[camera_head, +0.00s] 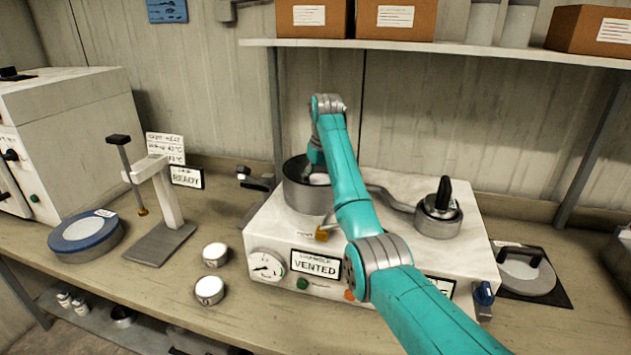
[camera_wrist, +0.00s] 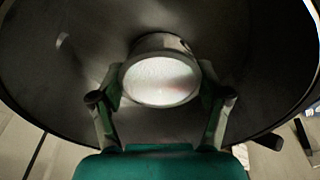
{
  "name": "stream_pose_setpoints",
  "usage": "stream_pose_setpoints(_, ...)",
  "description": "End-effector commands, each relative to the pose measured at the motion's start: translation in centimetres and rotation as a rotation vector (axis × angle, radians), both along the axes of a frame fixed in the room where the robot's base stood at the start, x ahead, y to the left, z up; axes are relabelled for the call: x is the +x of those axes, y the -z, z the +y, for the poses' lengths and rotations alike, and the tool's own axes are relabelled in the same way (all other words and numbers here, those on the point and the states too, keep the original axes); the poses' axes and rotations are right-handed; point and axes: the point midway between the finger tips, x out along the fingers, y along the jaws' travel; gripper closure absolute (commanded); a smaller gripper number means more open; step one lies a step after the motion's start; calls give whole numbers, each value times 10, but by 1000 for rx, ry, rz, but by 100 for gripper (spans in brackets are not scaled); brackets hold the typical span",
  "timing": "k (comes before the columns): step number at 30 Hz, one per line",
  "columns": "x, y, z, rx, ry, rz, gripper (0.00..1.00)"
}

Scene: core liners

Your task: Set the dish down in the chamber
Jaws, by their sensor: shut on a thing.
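The chamber (camera_head: 296,197) is a dark, round, open-topped pot set into a white machine marked VENTED. The dish (camera_wrist: 160,82) is small and round with pale, grainy contents; a bit of white also shows inside the chamber in the head view (camera_head: 320,179). In the wrist view, my gripper (camera_wrist: 160,90) is shut on the dish, one finger at each side, within the chamber's dark walls. My arm reaches over the chamber from the right. The dish's underside is hidden, so I cannot tell whether it touches the chamber floor.
Two white dishes (camera_head: 212,255) (camera_head: 209,290) stand on the bench left of the machine. A stand (camera_head: 162,205) with a READY sign and a blue-rimmed disc (camera_head: 86,233) are farther left. A round lid-like part (camera_head: 438,219) sits on the machine's right. A shelf (camera_head: 430,48) spans above.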

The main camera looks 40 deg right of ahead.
Motion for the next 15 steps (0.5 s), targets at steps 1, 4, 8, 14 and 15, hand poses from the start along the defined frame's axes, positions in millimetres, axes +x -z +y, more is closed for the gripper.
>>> stream_pose_setpoints(1, 0, 1, -1, -1, 0, -2, 65)
stream_pose_setpoints(4, 0, 1, -1, -1, 0, -2, 65)
stream_pose_setpoints(8, 0, 1, -1, -1, 0, -2, 65)
stream_pose_setpoints(14, 0, 3, -1, 0, 0, -1, 0)
stream_pose_setpoints(15, 0, 3, -1, 0, 0, -1, 0)
